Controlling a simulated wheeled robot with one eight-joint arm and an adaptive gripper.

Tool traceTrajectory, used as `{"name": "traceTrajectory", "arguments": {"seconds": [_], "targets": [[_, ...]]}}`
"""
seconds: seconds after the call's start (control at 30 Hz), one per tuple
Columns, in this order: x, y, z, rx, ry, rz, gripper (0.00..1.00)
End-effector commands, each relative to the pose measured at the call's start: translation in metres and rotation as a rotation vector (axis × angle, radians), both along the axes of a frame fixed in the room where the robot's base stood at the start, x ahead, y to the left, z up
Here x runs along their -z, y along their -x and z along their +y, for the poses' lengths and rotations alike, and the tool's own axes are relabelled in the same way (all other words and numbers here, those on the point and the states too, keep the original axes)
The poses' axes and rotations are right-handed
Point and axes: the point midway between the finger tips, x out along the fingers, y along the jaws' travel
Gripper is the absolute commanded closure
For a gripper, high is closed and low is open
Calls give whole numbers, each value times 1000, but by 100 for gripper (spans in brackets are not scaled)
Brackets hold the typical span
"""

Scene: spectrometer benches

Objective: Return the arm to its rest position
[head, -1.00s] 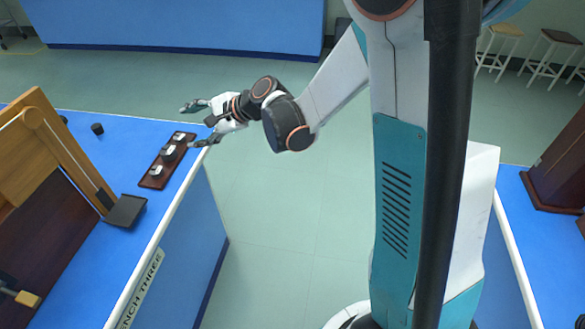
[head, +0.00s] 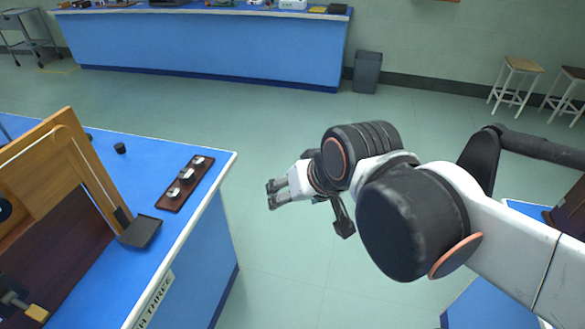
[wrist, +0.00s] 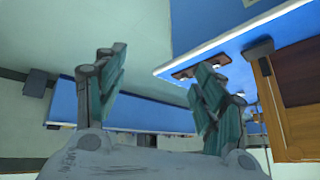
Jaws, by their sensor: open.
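My gripper (head: 272,194) is in the middle of the head view, over the open floor to the right of the left blue bench (head: 215,200). Its fingers point left toward the bench and are apart from it. In the wrist view my gripper (wrist: 155,90) shows two spread teal fingers with nothing between them. My arm comes in from the right edge of the head view, bent, with a large dark joint close to the camera.
The left bench bears a dark tray (head: 170,198) with small silver pieces, a black knob (head: 120,148) and a wooden apparatus (head: 75,180). A long blue bench (head: 200,62), a grey bin (head: 367,72) and stools (head: 517,80) stand farther back. The floor between is clear.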

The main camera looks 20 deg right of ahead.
Motion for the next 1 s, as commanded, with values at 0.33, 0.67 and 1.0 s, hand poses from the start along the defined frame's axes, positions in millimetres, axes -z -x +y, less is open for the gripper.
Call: {"name": "traceTrajectory", "arguments": {"seconds": [0.33,0.67,1.0], "targets": [[5,28,-16,-88,152,-7,36],[5,27,-16,-87,150,-7,36],[5,27,-16,-87,150,-7,36]]}}
